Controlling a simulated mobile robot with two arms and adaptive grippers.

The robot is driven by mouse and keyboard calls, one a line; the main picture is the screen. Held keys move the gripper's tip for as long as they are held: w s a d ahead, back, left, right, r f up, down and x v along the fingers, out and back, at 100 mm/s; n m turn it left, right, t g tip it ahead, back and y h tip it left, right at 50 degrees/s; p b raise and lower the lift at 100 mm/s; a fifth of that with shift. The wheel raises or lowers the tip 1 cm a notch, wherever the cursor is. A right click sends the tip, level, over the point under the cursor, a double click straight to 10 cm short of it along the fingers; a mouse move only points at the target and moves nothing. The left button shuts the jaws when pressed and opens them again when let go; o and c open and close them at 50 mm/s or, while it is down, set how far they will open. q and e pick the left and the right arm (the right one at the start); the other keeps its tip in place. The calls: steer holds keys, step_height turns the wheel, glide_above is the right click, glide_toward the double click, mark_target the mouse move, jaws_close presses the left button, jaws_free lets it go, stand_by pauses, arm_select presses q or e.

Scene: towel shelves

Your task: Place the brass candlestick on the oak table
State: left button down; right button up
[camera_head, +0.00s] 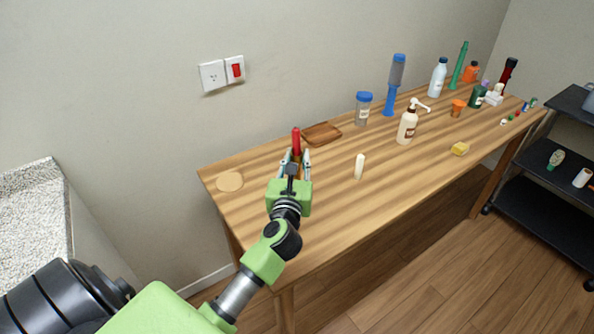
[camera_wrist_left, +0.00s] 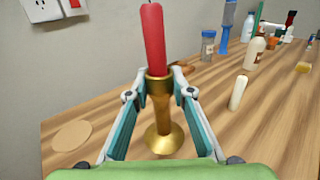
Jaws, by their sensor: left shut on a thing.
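The brass candlestick (camera_wrist_left: 162,115) with a red candle (camera_wrist_left: 154,40) in it stands upright between the fingers of my left gripper (camera_wrist_left: 160,90) in the left wrist view. The fingers are shut on its upper stem. Its flared base shows low over the oak table (camera_wrist_left: 285,125); I cannot tell whether it touches the wood. In the head view the red candle (camera_head: 296,141) shows above my left gripper (camera_head: 294,160), over the table's left part (camera_head: 330,215), and the candlestick is mostly hidden. My right gripper is not in view.
A round tan disc (camera_head: 230,181), a brown wooden tray (camera_head: 322,133) and a cream candle (camera_head: 359,166) are near the gripper. A jar (camera_head: 363,109), a pump bottle (camera_head: 407,124), a yellow block (camera_head: 460,149) and several bottles stand farther right. A black cart (camera_head: 540,205) is at right.

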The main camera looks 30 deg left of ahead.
arm_select(q)
steer(key=shift+w+a+f, duration=0.15)
steer(key=shift+w+f, duration=0.05)
steer(key=shift+w+f+b, duration=0.15)
steer(key=shift+f+b, duration=0.4)
steer(key=shift+f, duration=1.15)
steer(key=shift+f, duration=0.25)
steer(key=c, duration=1.8)
jaws_free()
steer(key=shift+o, duration=0.2)
steer(key=shift+r, duration=0.15)
steer(key=shift+r, duration=0.1)
steer(key=v, duration=1.2)
